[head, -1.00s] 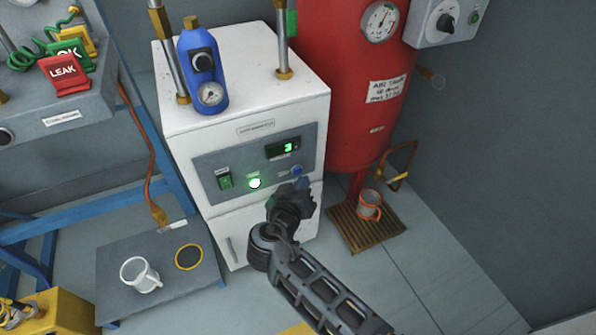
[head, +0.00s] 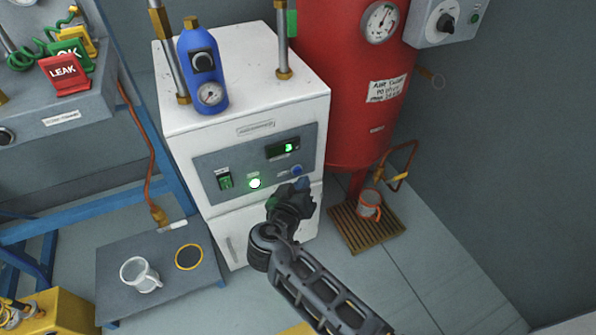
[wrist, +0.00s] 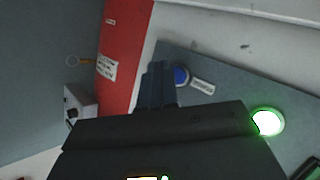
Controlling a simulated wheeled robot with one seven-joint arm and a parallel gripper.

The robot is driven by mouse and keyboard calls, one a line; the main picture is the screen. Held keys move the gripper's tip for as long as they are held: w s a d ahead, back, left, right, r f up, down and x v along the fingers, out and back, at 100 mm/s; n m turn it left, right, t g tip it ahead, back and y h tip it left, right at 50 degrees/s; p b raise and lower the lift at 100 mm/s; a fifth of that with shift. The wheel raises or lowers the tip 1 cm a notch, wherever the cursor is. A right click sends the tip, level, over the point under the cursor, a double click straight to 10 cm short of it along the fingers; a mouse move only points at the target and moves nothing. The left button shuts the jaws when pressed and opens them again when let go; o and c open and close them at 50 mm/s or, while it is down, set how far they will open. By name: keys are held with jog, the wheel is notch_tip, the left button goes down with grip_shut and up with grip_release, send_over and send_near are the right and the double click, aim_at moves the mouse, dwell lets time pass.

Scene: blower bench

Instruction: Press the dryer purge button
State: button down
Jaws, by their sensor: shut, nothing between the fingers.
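The white dryer cabinet (head: 245,105) stands in the middle of the head view with a grey control panel on its front. A blue round button (head: 296,170) sits at the panel's lower right, under the small display (head: 284,148). The blue button (wrist: 181,76) also shows in the wrist view, beside a small label and partly behind my fingers. My gripper (head: 303,186) is shut and empty, with its tips just below the blue button in the head view. I cannot tell whether the tips touch the panel. A lit green lamp (head: 255,183) and a green switch (head: 225,181) are to the left.
A red tank (head: 350,95) stands right of the dryer. A white mug (head: 140,274) stands on a low grey table (head: 115,255) at left. A blue regulator (head: 203,75) stands on the dryer's top.

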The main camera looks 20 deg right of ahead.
jog(key=shift+w, duration=0.15)
jog(key=shift+w+b, duration=0.3)
jog(key=shift+b, duration=0.15)
jog(key=shift+w+b, duration=0.35)
dwell(0.6)
jog(key=shift+s, duration=0.8)
jog(key=s+p, duration=0.1)
jog(key=s, duration=0.4)
jog(key=shift+p, duration=0.3)
dwell(0.9)
